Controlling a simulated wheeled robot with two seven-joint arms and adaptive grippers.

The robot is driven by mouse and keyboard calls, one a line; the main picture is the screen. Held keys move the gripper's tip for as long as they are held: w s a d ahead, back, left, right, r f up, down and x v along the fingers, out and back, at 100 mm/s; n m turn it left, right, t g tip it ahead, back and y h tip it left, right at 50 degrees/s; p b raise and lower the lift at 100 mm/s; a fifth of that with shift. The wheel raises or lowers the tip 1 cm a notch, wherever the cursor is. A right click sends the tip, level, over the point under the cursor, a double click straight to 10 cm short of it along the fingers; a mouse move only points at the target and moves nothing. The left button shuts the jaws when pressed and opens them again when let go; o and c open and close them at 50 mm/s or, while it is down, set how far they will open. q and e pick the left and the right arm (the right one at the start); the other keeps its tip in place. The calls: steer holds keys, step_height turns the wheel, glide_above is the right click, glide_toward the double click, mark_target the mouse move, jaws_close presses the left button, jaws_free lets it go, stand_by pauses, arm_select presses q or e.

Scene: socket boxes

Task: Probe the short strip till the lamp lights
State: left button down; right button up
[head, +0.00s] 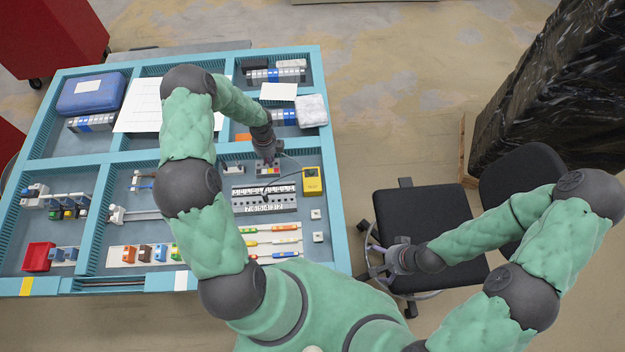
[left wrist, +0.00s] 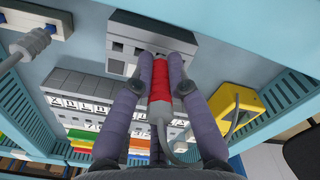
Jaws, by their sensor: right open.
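My left gripper (head: 268,161) is shut on a red probe (left wrist: 160,85) with a grey lower end and a cable. In the left wrist view the probe points at a short grey strip (left wrist: 122,42) with dark square openings. Its tip is hidden, so I cannot tell whether it touches. The strip shows only in part behind my gripper in the head view. A yellow tester (head: 312,181) lies to the right of it and also shows in the left wrist view (left wrist: 236,112). I cannot make out a lit lamp. My right gripper (head: 394,258) is open and empty, out over the chair.
Longer grey strips with lettered and numbered labels (head: 264,208) lie nearer me. Coloured screwdrivers (head: 272,241) lie below them. The blue-rimmed table (head: 333,222) has raised dividers. A black chair (head: 425,222) stands to its right. Small white blocks (head: 318,237) sit near the right rim.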

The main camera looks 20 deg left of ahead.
arm_select(q)
steer(key=shift+r, duration=0.1)
steer(key=shift+r+p, duration=1.25)
steer(key=shift+r, duration=0.45)
step_height(320, 180, up, 4)
steer(key=s+a+p, duration=0.1)
steer(key=a+p, duration=0.1)
step_height(320, 180, down, 5)
steer(key=b, duration=0.4)
steer(key=shift+f, duration=0.2)
steer(key=shift+r, duration=0.15)
steer(key=shift+r, duration=0.1)
